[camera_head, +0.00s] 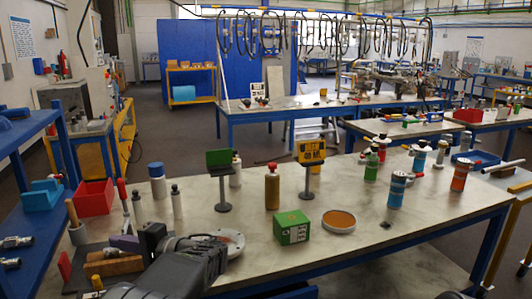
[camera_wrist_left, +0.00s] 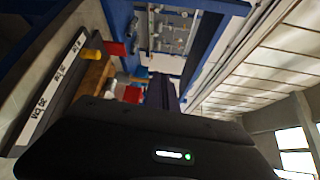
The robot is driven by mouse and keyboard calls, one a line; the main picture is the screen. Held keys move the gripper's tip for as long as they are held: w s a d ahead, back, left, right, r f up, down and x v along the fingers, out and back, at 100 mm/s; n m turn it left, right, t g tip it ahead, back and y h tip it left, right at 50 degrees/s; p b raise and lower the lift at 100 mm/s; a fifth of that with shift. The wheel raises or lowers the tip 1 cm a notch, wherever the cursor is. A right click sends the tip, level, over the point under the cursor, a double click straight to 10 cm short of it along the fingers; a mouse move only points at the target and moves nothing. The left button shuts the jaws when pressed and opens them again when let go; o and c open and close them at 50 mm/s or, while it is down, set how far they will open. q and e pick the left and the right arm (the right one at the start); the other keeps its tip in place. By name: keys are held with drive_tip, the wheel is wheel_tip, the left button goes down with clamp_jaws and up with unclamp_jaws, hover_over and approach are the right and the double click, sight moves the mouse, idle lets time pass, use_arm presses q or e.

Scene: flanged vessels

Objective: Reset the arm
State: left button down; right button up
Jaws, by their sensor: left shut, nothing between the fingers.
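My left arm comes in at the lower left of the head view. Its dark left gripper (camera_head: 150,238) is shut and empty, above the near left part of the long table (camera_head: 350,245). It is close to a wooden block (camera_head: 115,266) and a round metal flange plate (camera_head: 228,241). In the left wrist view, my black gripper body with a green light fills the bottom, and the fingertips cannot be made out. My right gripper is not in view.
Bottles, two sign stands (camera_head: 221,170) (camera_head: 309,160), a green box (camera_head: 292,226) and a round dish (camera_head: 339,221) stand on the table. Coloured vessels (camera_head: 397,189) stand at the right. A red bin (camera_head: 93,198) is at the left. The table's front right part is clear.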

use_arm(q)
drive_tip(key=s+d+f+m+g+h, duration=0.1)
drive_tip(key=s+d+f+h, duration=0.2)
drive_tip(key=f, duration=0.8)
drive_tip(key=s+f+m+g+h+p, duration=0.1)
drive_tip(key=s+f+g+h, duration=0.3)
drive_tip(key=f, duration=0.7)
drive_tip(key=s+d+f+t+h, duration=0.1)
drive_tip(key=s+d+f+h, duration=0.3)
drive_tip(key=f, duration=0.7)
drive_tip(key=s+d+f+n+g+h+p, duration=0.1)
drive_tip(key=s+d+f+h, duration=0.2)
drive_tip(key=s+d+f, duration=0.3)
drive_tip(key=s+d+f+n+g+h+p, duration=0.1)
drive_tip(key=s+d+f+h, duration=0.1)
drive_tip(key=s+d+f, duration=0.45)
drive_tip(key=s+d+r+n+t+h, duration=0.2)
drive_tip(key=s+d+n+h, duration=0.2)
drive_tip(key=s+d+n, duration=0.2)
drive_tip(key=s+d, duration=0.2)
drive_tip(key=s, duration=0.2)
drive_tip(key=shift+r+h+p, duration=0.2)
drive_tip(key=shift+h+p, duration=0.15)
drive_tip(key=shift+h, duration=0.05)
